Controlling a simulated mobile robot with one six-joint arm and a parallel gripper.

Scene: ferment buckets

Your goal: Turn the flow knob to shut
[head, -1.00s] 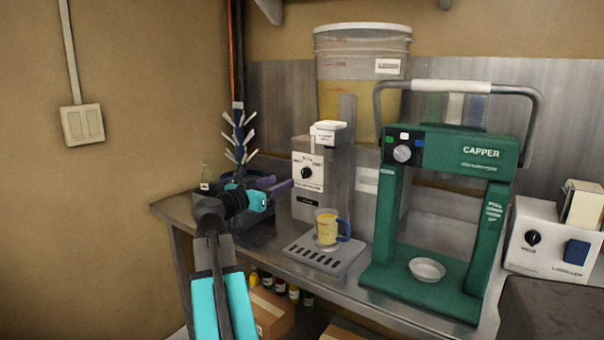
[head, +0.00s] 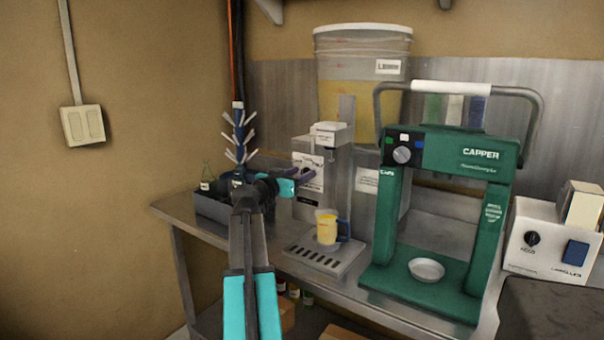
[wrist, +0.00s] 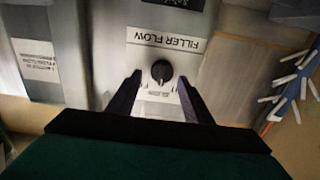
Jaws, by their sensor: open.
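The black flow knob (wrist: 161,71) is on the light panel of the filler (head: 309,206). In the wrist view the label "FILLER FLOW" (wrist: 166,39) appears upside down above it. My gripper (wrist: 160,80) is open, with one dark finger on each side of the knob and a gap to it on both sides. I cannot tell if the fingertips reach past the knob's face. In the head view my gripper (head: 307,174) is in front of the panel and hides most of the knob. The knob's pointer setting is too small to read surely.
A jug (head: 326,227) with yellow contents and a blue handle stands on the drip tray (head: 320,262) under the filler. A green capper (head: 460,150) stands to the right. A bottle-drying rack (head: 238,135) and a grey bin (head: 213,208) are to the left.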

